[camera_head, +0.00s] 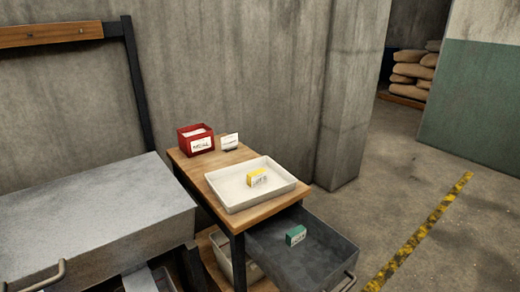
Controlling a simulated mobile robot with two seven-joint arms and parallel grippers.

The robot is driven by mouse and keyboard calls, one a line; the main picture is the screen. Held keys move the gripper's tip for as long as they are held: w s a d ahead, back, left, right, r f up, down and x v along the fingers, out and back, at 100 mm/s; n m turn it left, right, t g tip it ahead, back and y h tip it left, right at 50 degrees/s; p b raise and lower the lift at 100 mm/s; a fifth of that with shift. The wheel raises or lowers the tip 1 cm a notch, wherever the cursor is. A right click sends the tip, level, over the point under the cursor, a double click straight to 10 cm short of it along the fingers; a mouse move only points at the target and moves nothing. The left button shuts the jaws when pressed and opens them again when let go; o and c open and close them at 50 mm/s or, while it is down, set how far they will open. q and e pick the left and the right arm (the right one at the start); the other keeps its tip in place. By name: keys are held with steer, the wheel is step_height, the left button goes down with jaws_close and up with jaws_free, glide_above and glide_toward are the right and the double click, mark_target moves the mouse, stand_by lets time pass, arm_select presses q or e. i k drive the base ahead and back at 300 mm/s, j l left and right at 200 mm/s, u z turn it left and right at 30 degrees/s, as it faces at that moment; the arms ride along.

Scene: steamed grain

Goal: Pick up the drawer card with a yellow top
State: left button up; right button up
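A small card with a yellow top (257,178) stands in the white tray (222,195) on the wooden table. Its front is pale with dark print too small to read. A similar card with a green top (295,235) stands in the open grey drawer (318,264) below the tabletop. Neither of my grippers shows in the head view.
A red box (195,139) with white cards and a small white sign (229,141) stand at the back of the wooden table (184,164). A grey metal bench (90,215) is at left. Concrete wall is behind; open floor with a yellow-black stripe (420,232) is at right.

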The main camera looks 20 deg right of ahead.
mark_target(259, 177)
steer(key=l+u, duration=0.25)
steer(key=l, duration=0.35)
steer(key=l+u, duration=0.25)
steer(key=l, duration=0.3)
steer(key=k+l+u, duration=0.2)
steer(key=l, duration=0.35)
steer(key=l+u, duration=0.25)
steer(key=l, duration=0.35)
steer(key=l+u, duration=0.25)
steer(key=l, duration=0.3)
steer(key=k+l+u, duration=0.2)
steer(key=l, duration=0.35)
